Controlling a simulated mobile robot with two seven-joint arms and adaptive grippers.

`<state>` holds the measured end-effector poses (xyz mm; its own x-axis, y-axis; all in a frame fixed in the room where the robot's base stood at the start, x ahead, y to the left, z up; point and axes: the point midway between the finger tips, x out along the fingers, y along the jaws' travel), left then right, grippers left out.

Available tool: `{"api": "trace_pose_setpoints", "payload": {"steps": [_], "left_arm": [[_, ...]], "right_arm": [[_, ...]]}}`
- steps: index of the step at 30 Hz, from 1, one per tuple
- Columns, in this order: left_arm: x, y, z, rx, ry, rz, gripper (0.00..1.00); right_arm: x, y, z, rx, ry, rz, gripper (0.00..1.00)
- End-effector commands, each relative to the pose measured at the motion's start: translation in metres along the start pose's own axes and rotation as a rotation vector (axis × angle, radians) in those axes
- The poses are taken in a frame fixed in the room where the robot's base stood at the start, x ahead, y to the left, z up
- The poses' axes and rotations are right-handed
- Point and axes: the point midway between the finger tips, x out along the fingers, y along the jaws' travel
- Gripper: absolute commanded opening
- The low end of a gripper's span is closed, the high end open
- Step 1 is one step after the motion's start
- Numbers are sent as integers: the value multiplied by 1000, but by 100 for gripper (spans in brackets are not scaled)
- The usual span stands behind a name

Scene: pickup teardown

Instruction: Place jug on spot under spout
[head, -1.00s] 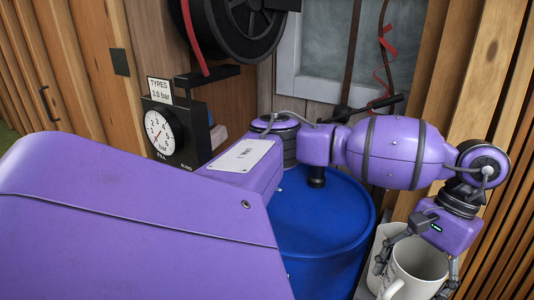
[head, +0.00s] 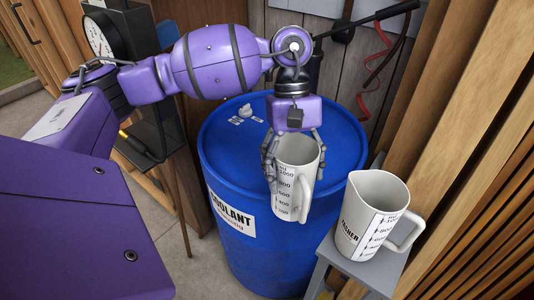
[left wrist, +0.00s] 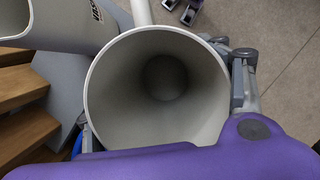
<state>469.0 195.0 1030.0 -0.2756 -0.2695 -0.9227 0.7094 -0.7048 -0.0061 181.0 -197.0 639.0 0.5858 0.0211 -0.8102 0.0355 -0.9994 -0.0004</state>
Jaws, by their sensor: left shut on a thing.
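My left gripper (head: 292,150) is shut on a pale grey jug (head: 297,178) with a measuring scale and a handle. The fingers are on both sides of its body. It is roughly upright in front of the blue drum (head: 225,150) labelled COOLANT, overlapping its top and front wall in the picture. In the left wrist view I look down into the held jug (left wrist: 160,95), which looks empty; a finger shows at its right side. I cannot make out a spout or a marked spot. My right gripper is not seen.
A second pale jug (head: 370,210), marked WASHER, stands on a small grey stand (head: 345,265) right of the drum. Wooden slats (head: 480,190) rise close behind it. A gauge (head: 98,38) is at the upper left, and a red hose (head: 376,70) hangs behind.

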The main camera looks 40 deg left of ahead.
Motion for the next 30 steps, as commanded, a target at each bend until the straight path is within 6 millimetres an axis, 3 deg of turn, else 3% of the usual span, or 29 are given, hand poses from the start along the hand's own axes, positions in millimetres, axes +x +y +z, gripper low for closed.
{"api": "trace_pose_setpoints", "payload": {"steps": [1,9,21,30], "left_arm": [[14,-1,-18,-154,-10,49,39],[-27,6,-50,-888,-4,362,39],[-94,-1,-61,-1771,-21,746,39],[-119,-10,-57,-2075,-27,865,39]], "right_arm": [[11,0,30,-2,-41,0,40],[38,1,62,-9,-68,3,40],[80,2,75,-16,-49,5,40],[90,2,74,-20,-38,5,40]]}}
